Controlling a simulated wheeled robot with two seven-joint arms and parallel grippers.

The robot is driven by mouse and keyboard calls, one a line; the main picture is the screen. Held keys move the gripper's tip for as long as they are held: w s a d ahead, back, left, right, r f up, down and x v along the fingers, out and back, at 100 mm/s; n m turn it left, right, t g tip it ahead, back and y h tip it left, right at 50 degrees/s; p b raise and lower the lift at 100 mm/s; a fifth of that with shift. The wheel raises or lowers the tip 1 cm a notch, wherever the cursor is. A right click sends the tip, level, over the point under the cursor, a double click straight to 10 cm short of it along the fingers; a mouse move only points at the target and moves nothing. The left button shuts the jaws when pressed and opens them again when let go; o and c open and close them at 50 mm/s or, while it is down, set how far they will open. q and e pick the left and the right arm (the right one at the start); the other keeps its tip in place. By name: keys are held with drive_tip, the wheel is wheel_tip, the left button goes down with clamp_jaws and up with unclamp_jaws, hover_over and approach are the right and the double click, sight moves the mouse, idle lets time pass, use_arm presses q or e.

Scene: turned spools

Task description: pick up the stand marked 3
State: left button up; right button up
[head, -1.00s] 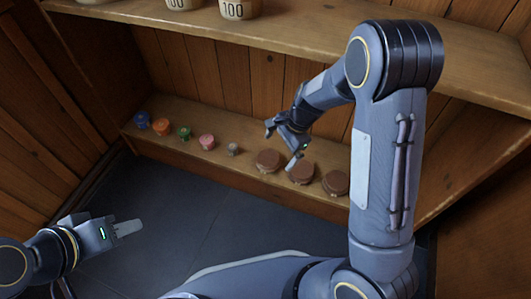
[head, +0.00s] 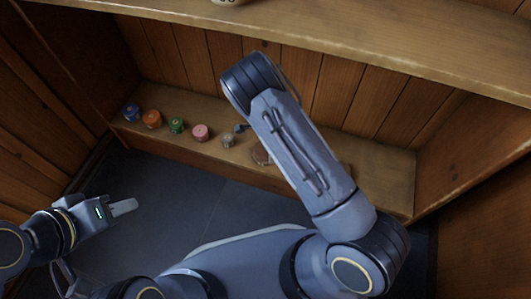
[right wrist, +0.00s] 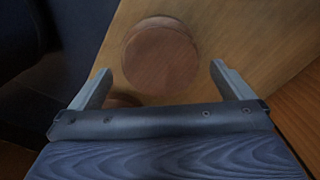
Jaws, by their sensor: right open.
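Brown round-topped stands are on the lower shelf. One brown stand (head: 261,156) shows partly beside my right arm in the head view, and the arm hides most of that row. In the right wrist view a brown round top (right wrist: 160,55) lies ahead of and between the fingers of my right gripper (right wrist: 160,72), which is open and empty. Part of another brown round thing (right wrist: 122,100) shows behind the gripper's edge. No number is readable, so I cannot tell which stand is marked 3. My left gripper (head: 123,207) is over the dark floor at left, away from the shelf.
On the lower shelf (head: 385,180) stand a blue spool (head: 131,112), an orange one (head: 152,119), a green one (head: 176,125), a pink one (head: 200,132) and a small grey one (head: 227,140). The upper shelf (head: 300,38) overhangs them. Wooden walls close both sides.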

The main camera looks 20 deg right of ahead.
wheel_tip(320, 180, down, 3)
drive_tip(key=shift+d+f+b, duration=0.1)
drive_tip(key=shift+f+b, duration=0.1)
drive_tip(key=shift+b, duration=0.3)
drive_tip(key=shift+r, duration=0.1)
drive_tip(key=c, duration=0.8)
drive_tip(key=shift+c, duration=0.2)
drive_tip(key=shift+r, duration=0.1)
